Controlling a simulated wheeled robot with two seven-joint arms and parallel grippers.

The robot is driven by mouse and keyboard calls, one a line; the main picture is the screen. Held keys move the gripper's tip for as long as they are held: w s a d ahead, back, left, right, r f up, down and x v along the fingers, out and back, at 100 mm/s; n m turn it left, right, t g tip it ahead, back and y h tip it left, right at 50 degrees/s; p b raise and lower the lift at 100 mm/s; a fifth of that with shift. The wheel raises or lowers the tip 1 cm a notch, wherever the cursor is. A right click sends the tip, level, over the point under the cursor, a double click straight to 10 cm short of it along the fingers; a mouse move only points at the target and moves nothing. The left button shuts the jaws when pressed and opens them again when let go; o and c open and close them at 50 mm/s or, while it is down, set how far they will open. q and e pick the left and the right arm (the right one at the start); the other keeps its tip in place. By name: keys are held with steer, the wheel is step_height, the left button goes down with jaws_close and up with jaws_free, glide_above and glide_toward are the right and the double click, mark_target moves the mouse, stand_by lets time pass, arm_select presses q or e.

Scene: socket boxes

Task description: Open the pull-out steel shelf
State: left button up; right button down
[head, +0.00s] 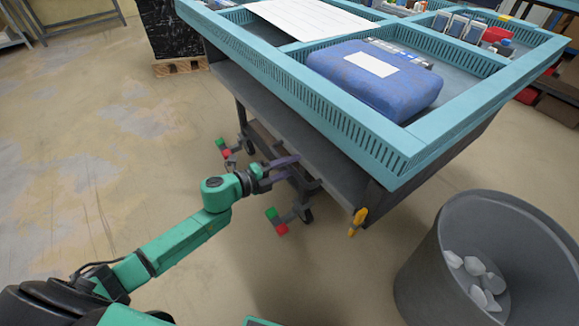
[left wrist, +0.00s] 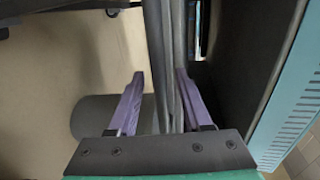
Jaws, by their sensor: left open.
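The pull-out steel shelf (head: 262,103) is a dark grey panel under the teal-rimmed top of the wheeled cart. It appears pushed in beneath the top, though its full depth is hidden. My left gripper (head: 287,169) is at the shelf's long near edge, with its purple fingers open. In the left wrist view the fingers (left wrist: 160,78) stand on either side of a grey steel edge (left wrist: 163,40) that runs between them. Clear gaps show at the fingers, and I cannot tell whether either one touches the metal. My right gripper is out of view.
The teal tray top (head: 340,130) holds a blue package (head: 370,95) and small boxes. A yellow piece (head: 357,222) hangs at the corner. A grey bin (head: 425,275) stands right.

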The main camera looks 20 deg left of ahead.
arm_select(q)
steer(key=shift+c, duration=0.3)
jaws_close()
stand_by(1.1)
